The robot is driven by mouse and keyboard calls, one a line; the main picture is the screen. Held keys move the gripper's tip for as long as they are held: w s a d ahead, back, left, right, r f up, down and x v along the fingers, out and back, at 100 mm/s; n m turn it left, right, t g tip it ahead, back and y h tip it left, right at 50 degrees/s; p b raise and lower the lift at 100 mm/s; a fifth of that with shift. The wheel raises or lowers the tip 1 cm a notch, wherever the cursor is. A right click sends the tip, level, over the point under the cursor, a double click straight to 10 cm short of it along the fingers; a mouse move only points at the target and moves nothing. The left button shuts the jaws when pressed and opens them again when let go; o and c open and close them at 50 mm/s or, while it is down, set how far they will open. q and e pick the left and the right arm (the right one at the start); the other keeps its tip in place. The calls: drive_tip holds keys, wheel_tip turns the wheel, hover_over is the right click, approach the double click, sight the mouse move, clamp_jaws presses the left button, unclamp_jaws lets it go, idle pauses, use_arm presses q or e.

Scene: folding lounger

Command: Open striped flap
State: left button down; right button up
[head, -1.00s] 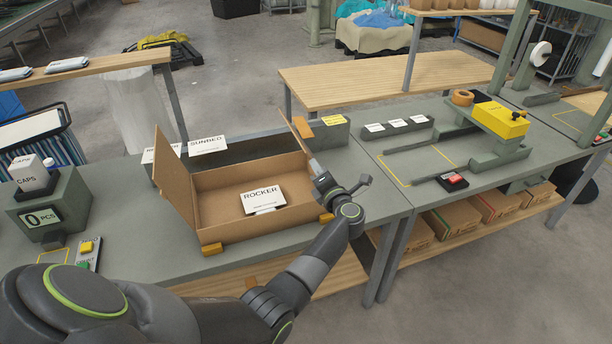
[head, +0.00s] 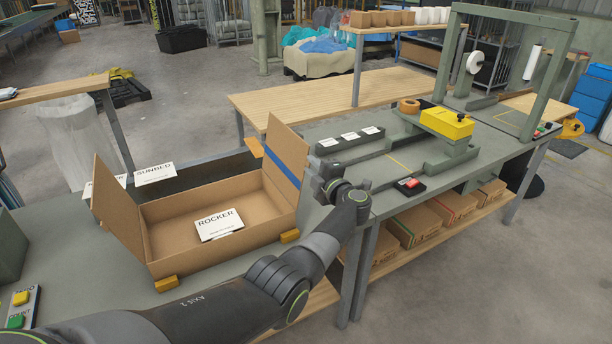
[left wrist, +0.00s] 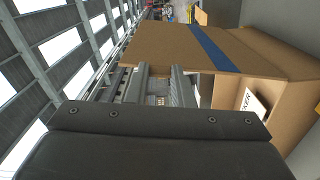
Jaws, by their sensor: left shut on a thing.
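The striped flap (head: 284,148) is a brown cardboard panel with a blue stripe, standing up along the right side of an open carton (head: 165,243). It also shows in the left wrist view (left wrist: 165,44), with its stripe toward the right. My left gripper (head: 318,168) is at the flap's outer right edge and shut on it; in the left wrist view the fingers (left wrist: 158,82) meet the panel's near edge. The fingertips' contact is partly hidden in the head view. A white ROCKER card (head: 219,224) lies inside the carton. My right gripper is not in view.
The carton's left flap (head: 117,205) also stands up, leaning outward. Yellow blocks (head: 166,284) sit at the carton's front corners. Behind it is a SUNBED card (head: 155,173). To the right are a dark block with labels (head: 350,139) and a yellow device (head: 446,122).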

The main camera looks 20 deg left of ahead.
use_arm(q)
drive_tip(key=shift+w+d, duration=0.15)
drive_tip(key=shift+w, duration=0.05)
idle(0.3)
drive_tip(key=c, duration=1.2)
unclamp_jaws()
drive_tip(key=shift+c, duration=0.2)
drive_tip(key=shift+f, duration=0.1)
drive_tip(key=shift+s, duration=0.1)
